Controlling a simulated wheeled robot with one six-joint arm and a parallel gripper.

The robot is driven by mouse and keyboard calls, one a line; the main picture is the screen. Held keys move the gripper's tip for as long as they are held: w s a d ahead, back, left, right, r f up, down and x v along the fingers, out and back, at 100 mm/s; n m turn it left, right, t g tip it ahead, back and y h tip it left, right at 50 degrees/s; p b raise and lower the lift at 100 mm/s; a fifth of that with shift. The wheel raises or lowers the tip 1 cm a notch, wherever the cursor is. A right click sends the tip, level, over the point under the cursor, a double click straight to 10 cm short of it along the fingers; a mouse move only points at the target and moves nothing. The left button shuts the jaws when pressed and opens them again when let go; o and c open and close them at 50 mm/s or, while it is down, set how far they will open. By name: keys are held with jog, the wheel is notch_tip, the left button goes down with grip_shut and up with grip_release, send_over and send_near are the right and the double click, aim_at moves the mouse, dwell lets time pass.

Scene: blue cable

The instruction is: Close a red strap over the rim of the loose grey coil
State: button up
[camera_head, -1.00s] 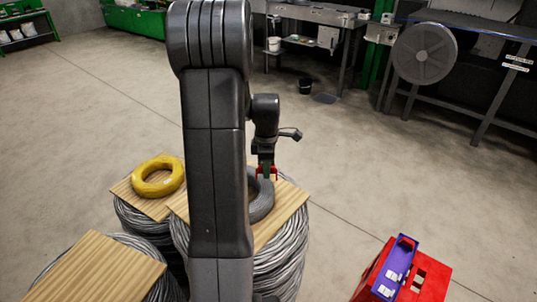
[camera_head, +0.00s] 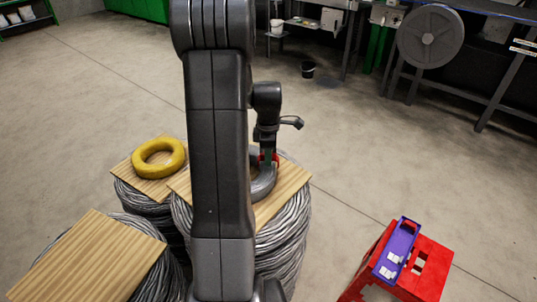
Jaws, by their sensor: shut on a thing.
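The grey coil (camera_head: 264,184) lies on a square wooden board (camera_head: 292,187) on top of a big drum of grey cable. My arm hides its left part. My gripper (camera_head: 268,158) points down at the coil's far right rim and is shut on a small red strap (camera_head: 275,157). The strap is at the rim, touching or very close to it. Whether it goes around the rim is too small to tell.
A yellow coil (camera_head: 140,158) lies on another board at the left. A bare wooden board (camera_head: 88,255) is at the front left. A red stand (camera_head: 431,262) with a purple holder (camera_head: 397,248) is at the lower right. The floor between is clear.

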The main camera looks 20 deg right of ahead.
jog(key=shift+f, duration=0.25)
dwell(0.3)
jog(key=shift+f+b, duration=0.75)
dwell(0.6)
jog(key=shift+r+p, duration=0.3)
jog(key=shift+r, duration=0.15)
jog(key=shift+r, duration=0.25)
dwell(0.3)
jog(key=shift+r+p, duration=0.25)
jog(key=shift+p, duration=0.05)
jog(key=shift+f, duration=0.3)
jog(key=shift+f+b, duration=0.65)
jog(key=shift+f, duration=0.1)
dwell(0.7)
